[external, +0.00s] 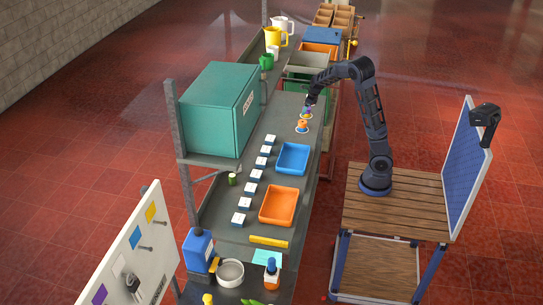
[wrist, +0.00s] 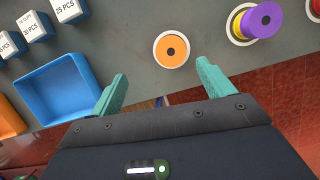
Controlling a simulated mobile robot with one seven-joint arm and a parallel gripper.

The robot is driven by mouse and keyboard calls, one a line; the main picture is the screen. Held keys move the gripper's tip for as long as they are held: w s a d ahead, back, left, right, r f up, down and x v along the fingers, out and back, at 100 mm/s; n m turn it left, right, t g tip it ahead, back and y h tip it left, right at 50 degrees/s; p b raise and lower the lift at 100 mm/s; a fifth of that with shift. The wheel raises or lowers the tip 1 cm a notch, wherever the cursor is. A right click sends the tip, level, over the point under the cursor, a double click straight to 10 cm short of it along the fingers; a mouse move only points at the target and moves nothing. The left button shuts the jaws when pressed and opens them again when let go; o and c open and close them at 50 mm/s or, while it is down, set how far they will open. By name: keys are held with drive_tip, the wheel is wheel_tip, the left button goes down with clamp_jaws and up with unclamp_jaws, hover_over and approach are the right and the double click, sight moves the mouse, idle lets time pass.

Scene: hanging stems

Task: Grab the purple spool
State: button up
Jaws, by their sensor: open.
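The purple spool (wrist: 264,20) is at the upper right of the wrist view, on a round white marker on the grey bench. A yellow part shows at its left side. In the external view it is small and partly hidden near my gripper (external: 311,101), at the far part of the bench. My gripper (wrist: 162,69) also shows in the wrist view, with its two teal fingers spread and nothing between them. The purple spool lies to the right of and beyond the fingers. An orange spool (wrist: 172,50) on a white marker sits just beyond the fingertips.
A blue tray (wrist: 58,88) and an orange tray (external: 278,205) stand on the bench (external: 278,115). Several small white labelled boxes (external: 262,161) form a row beside them. Another spool is cut off at the wrist view's right edge. The teal cabinet (external: 220,105) stands left of the bench.

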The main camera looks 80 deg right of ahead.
drive_tip(key=d+f+m+g+h, duration=0.1)
drive_tip(key=d+f+m+h, duration=0.15)
drive_tip(key=d+m, duration=0.9)
drive_tip(key=shift+n+h, duration=0.55)
drive_tip(key=shift+n, duration=0.1)
drive_tip(key=shift+w+d+f, duration=0.3)
drive_tip(key=shift+d+f, duration=1)
drive_tip(key=shift+f, duration=0.25)
drive_tip(key=shift+w+d+f, duration=0.35)
drive_tip(key=shift+d+f, duration=1)
drive_tip(key=shift+f, duration=0.2)
drive_tip(key=shift+w+d+f, duration=0.3)
drive_tip(key=shift+d+f, duration=1)
drive_tip(key=shift+f, duration=0.25)
drive_tip(key=c, duration=1.1)
drive_tip(key=shift+r, duration=0.15)
